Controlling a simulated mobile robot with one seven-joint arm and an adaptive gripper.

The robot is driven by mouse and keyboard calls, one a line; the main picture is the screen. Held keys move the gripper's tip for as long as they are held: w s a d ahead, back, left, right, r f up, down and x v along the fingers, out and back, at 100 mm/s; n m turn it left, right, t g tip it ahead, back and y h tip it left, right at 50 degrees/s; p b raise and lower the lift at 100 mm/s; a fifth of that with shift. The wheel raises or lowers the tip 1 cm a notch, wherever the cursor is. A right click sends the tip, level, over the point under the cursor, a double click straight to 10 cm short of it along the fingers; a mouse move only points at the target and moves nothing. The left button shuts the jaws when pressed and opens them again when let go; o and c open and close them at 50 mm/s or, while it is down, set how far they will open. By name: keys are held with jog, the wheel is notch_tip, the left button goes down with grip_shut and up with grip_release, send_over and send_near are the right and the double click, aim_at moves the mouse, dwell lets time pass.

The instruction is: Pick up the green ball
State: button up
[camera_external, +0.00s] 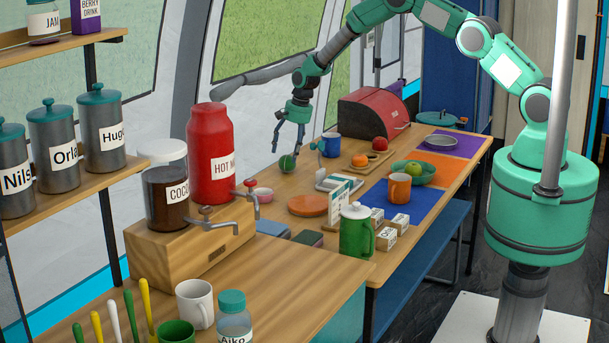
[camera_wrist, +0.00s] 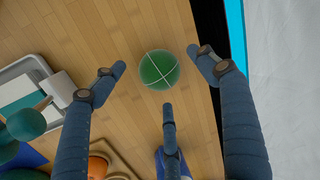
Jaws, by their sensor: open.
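The green ball (camera_external: 287,163) lies on the wooden table (camera_external: 322,242), near its far edge by the tent window. In the wrist view the ball (camera_wrist: 159,70) has pale crossing lines and sits between the fingers. My gripper (camera_external: 289,146) points down just above the ball, its fingers apart. In the wrist view one finger is left of the ball, one right and one below it. Gaps show between the ball and all the fingertips, so none appears to touch it.
A tall red dispenser (camera_external: 209,150) stands left, nearer the camera. The table edge (camera_wrist: 200,100) is close to the ball. Bare wood surrounds the ball.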

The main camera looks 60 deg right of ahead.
aim_at(289, 156)
jog(key=shift+s+b+x, duration=0.15)
jog(key=shift+b+x, duration=0.1)
jog(key=shift+x, duration=0.75)
jog(key=shift+s+b+x, duration=0.1)
jog(key=shift+b+x, duration=0.1)
jog(key=shift+x, duration=0.8)
jog(key=shift+w+f, duration=0.2)
jog(key=shift+f, duration=0.45)
jog(key=c, duration=1.1)
